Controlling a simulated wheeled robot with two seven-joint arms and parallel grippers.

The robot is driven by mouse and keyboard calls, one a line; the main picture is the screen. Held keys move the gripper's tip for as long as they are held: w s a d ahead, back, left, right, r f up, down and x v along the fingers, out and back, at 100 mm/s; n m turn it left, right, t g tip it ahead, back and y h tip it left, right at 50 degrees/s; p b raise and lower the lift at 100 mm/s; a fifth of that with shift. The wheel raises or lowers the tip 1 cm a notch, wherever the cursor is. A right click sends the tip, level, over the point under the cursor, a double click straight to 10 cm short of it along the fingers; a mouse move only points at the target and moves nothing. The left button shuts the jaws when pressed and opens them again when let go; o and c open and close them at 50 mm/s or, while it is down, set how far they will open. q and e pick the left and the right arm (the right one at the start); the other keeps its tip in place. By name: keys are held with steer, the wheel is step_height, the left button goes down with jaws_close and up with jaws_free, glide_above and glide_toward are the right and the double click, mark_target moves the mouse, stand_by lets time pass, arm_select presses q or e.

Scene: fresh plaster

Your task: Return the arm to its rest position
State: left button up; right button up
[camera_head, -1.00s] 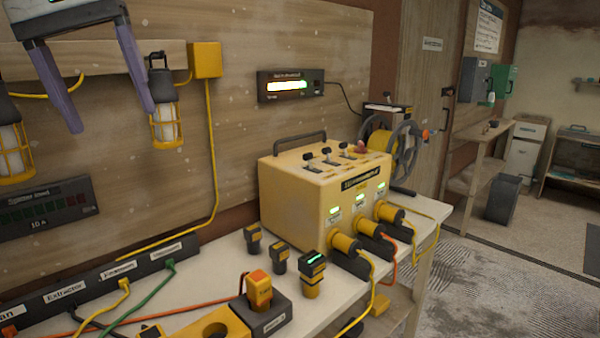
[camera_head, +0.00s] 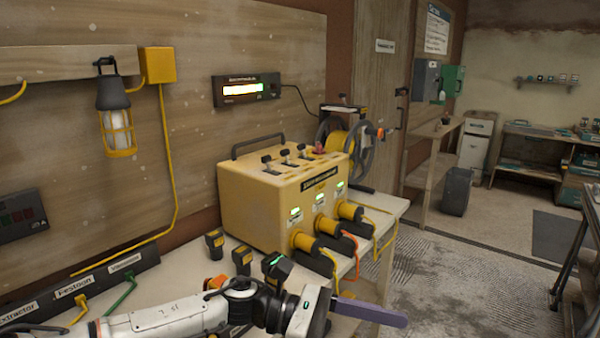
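My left arm comes in from the bottom left, low across the front of the bench. Its gripper (camera_head: 372,312) points right, in front of and below the yellow power box (camera_head: 262,200). One purple finger shows from the side, so I cannot tell whether it is open or shut. I see nothing held at the fingertip. My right gripper is not in view.
Yellow plugs sit in the front of the box, with cables hanging off the bench edge. Small black-and-yellow plugs (camera_head: 215,243) stand beside it, partly behind my arm. A caged lamp (camera_head: 117,120) hangs on the wall. The floor (camera_head: 460,285) at right is open.

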arm_select(q)
steer(key=a+f+m+t+y, duration=0.25)
steer(key=f+m+t, duration=0.3)
steer(key=m, duration=0.55)
steer(key=w+a+f+m+t+y, duration=0.1)
steer(key=a+f+m+t, duration=0.5)
steer(key=m, duration=0.6)
steer(key=a+f+m+t+y, duration=0.15)
steer(key=f+m+t, duration=0.25)
steer(key=m+t, duration=0.5)
steer(key=s+a+f+n+g+y, duration=0.8)
steer(key=s+a+f+n, duration=0.4)
steer(key=s+a+f, duration=0.6)
steer(key=shift+a+f+n+y, duration=0.3)
steer(key=shift+a+f+y, duration=0.2)
steer(key=shift+a+f, duration=0.4)
steer(key=shift+a+r, duration=0.1)
